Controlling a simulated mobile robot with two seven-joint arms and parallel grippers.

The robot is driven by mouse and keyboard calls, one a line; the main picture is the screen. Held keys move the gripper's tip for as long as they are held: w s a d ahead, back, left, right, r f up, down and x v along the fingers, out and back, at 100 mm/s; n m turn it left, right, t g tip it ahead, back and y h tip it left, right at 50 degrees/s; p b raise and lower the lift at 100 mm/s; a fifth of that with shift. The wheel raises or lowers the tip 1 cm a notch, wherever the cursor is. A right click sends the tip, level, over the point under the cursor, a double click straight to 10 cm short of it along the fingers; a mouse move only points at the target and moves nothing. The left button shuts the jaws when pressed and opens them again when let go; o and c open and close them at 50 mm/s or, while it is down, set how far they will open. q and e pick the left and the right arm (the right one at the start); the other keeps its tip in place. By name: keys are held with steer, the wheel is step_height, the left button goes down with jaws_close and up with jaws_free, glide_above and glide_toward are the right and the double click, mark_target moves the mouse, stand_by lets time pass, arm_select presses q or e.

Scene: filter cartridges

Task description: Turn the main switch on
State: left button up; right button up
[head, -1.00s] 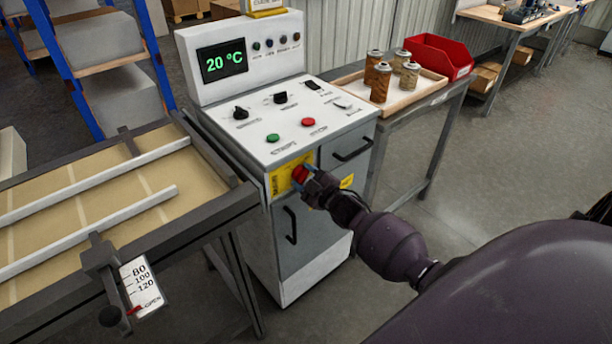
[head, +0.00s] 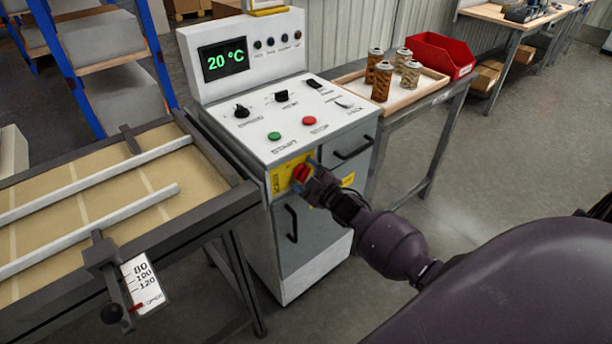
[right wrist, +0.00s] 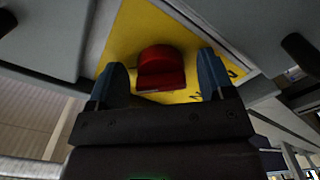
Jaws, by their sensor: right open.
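The main switch is a red knob (head: 300,173) on a yellow plate (head: 279,181) on the front of the white and grey control cabinet (head: 280,255). My right gripper (head: 308,178) is at the knob in the head view and partly covers it. In the right wrist view the red knob (right wrist: 162,68) stands between the blue fingertips of my open right gripper (right wrist: 160,84), with a gap on both sides. The knob's exact angle is hard to read. My left gripper is not in view.
The cabinet top has a green button (head: 274,136), a red button (head: 309,121) and several small switches. A display (head: 223,61) reads 20 °C. A conveyor table (head: 100,200) stands at left. A tray (head: 398,98) with several cartridges and a red bin (head: 440,57) are at right.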

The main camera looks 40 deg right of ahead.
steer(key=s, duration=1)
steer(key=shift+s+d+p, duration=0.4)
steer(key=s+a+f+m+g, duration=0.3)
steer(key=s+a+f+m, duration=0.1)
steer(key=s, duration=0.6)
steer(key=s+a+f+m+g+h, duration=0.1)
steer(key=s+a+f+m+g, duration=0.2)
steer(key=s+a, duration=0.4)
steer(key=s+f+m, duration=0.1)
steer(key=s+f, duration=0.1)
steer(key=s, duration=0.1)
steer(key=shift+a+f+m+g, duration=0.25)
steer(key=shift+a+m+g, duration=0.05)
steer(key=shift+m+g, duration=0.1)
